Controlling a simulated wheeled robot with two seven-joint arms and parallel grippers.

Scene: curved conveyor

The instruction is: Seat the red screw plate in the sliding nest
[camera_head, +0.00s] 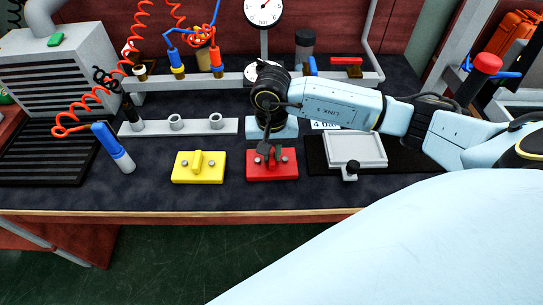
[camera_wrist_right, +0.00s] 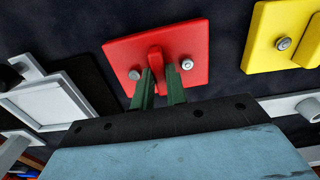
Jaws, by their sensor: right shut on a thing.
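The red screw plate (camera_head: 285,171) lies on the dark bench mat, with a screw at each side and a raised grip in its middle. It also shows in the right wrist view (camera_wrist_right: 190,40). My right gripper (camera_head: 271,150) is over it from above, its green fingers (camera_wrist_right: 158,82) shut on the plate's raised grip. The plate appears to rest on the mat. The sliding nest (camera_head: 356,147), a light grey framed tray with a dark knob at its front, sits to the right of the plate and looks empty. My left gripper is not in view.
A yellow screw plate (camera_head: 198,176) lies left of the red one. A grey holder rail (camera_head: 215,126) and a blue-handled tool (camera_head: 115,150) stand further left. A pressure gauge (camera_head: 263,12) rises behind my arm. The mat's front strip is clear.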

